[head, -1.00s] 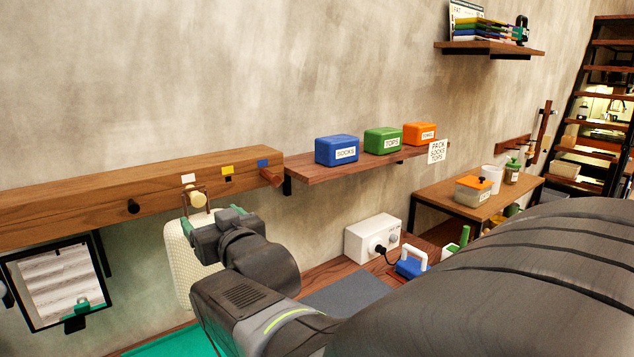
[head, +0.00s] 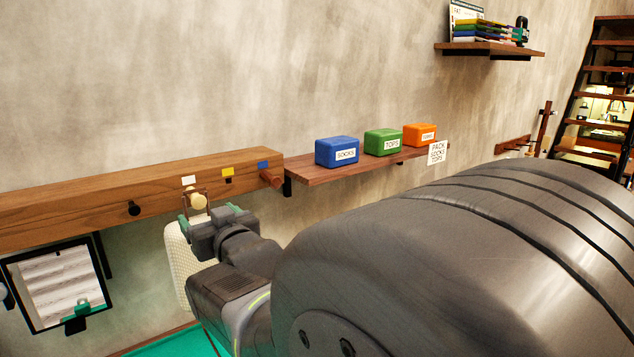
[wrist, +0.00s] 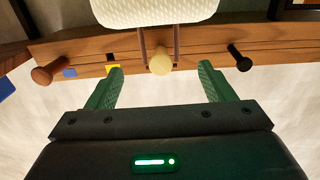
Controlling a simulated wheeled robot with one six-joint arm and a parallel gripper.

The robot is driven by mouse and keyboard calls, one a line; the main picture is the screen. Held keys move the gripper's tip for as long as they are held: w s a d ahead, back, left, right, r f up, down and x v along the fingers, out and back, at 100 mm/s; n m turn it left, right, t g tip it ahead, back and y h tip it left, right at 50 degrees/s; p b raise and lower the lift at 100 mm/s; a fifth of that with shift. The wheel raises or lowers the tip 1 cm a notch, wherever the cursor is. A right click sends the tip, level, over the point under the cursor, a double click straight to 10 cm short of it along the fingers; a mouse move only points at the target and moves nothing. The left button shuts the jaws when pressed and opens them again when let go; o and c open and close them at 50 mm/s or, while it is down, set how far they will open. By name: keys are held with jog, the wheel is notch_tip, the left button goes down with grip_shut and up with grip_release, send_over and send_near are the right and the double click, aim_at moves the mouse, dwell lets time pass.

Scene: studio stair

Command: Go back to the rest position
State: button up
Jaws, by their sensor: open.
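My gripper (head: 207,213) is in front of the wooden peg rail (head: 80,200) in the head view. Its green fingers are apart, and nothing is between them in the wrist view (wrist: 160,88). A pale yellow peg (wrist: 160,62) shows just beyond the fingertips, apart from them. A white textured bag (wrist: 155,10) hangs by brown straps at that peg. The bag also shows behind my gripper in the head view (head: 177,265), partly hidden by it.
A shelf (head: 310,172) right of the rail holds blue (head: 337,151), green (head: 383,142) and orange (head: 420,134) boxes. A black peg (head: 134,208) and a brown peg (head: 271,179) stick out of the rail. A framed mirror (head: 58,285) hangs below left. My arm hides the lower right.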

aim_at(200, 207)
jog(key=p+x, duration=0.1)
jog(key=x, duration=0.5)
jog(key=shift+w+a+p, duration=0.2)
jog(key=shift+w+p, duration=0.05)
jog(key=shift+p, duration=0.05)
jog(key=shift+w+a+r+p, duration=0.1)
jog(key=shift+w+r+p, duration=0.05)
jog(key=shift+r+p, duration=0.2)
jog(key=shift+p, duration=0.5)
jog(key=v, duration=0.9)
jog(key=shift+r+b, duration=0.3)
jog(key=shift+r, duration=0.15)
